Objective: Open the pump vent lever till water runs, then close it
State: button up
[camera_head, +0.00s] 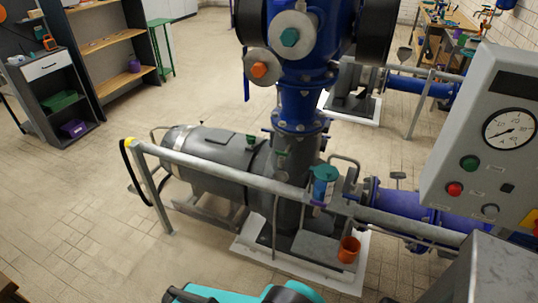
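The grey pump (222,160) lies on a plinth in the middle, joined to a dark vertical body under a blue column (301,105). A small teal-blue cylindrical fitting (325,175) stands by the pump, behind or at the grey rail. A small purple part (318,204) shows just below it; it may be the vent lever, but its position is too small to tell. An orange cup (348,249) stands on the plinth to the lower right. I see no running water. My gripper is not in view; a teal and black part at the bottom edge seems to be my arm.
A grey rail (232,169) crosses in front of the pump. A grey control panel (490,150) with a gauge and buttons fills the right side. A grey metal box (490,272) stands at lower right. Tiled floor (85,215) is clear at left.

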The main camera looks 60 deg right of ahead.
aim_at(281, 154)
jog(key=u, duration=0.1)
jog(key=k, duration=1.8)
jog(key=z, duration=1.3)
jog(key=i, duration=1.05)
jog(key=u, duration=0.1)
